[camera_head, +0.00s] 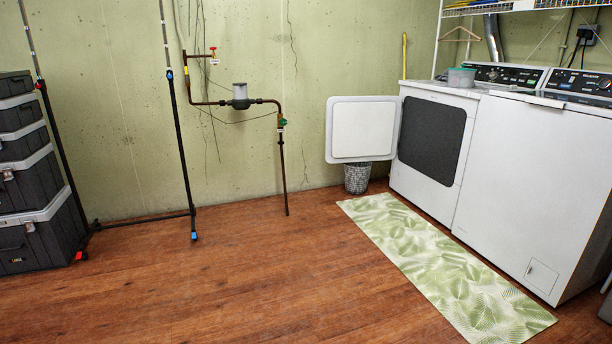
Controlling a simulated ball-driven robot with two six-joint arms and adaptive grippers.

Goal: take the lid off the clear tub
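A small, see-through greyish tub (461,79) with a pale teal top stands on the top of the white dryer (432,142), near its right side. The teal part appears to be a lid sitting on the tub, but it is too small to tell how it fits. Neither of my grippers is in view.
The dryer's door (362,128) hangs open to the left, with a wire basket (357,178) below it. A white washer (535,180) stands to the right. A leaf-patterned mat (440,262) lies before both machines. Stacked dark toolboxes (40,225) stand at left. The middle floor is clear.

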